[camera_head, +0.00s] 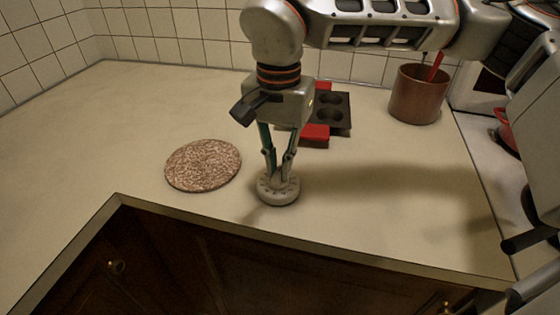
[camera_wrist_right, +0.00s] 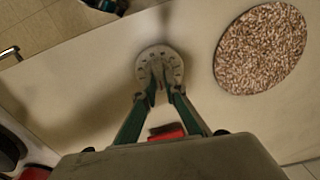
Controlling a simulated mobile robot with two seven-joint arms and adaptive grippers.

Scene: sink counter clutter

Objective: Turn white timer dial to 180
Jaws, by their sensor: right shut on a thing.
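The white timer (camera_head: 278,193) is a small round disc with marks around its rim, lying on the counter near the front edge. In the right wrist view the timer (camera_wrist_right: 160,62) shows ahead of the fingers. My right gripper (camera_head: 278,178) points straight down onto it, its fingertips close together on the raised middle of the dial. In the right wrist view the gripper (camera_wrist_right: 158,72) covers the dial's centre, so the pointer's reading cannot be made out. My left gripper is not in view.
A round speckled mat (camera_head: 203,165) lies left of the timer. Behind stand a dark muffin tin with red parts (camera_head: 333,112) and a brown pot (camera_head: 418,95) holding a red utensil. A stove is at the right. The left counter is clear.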

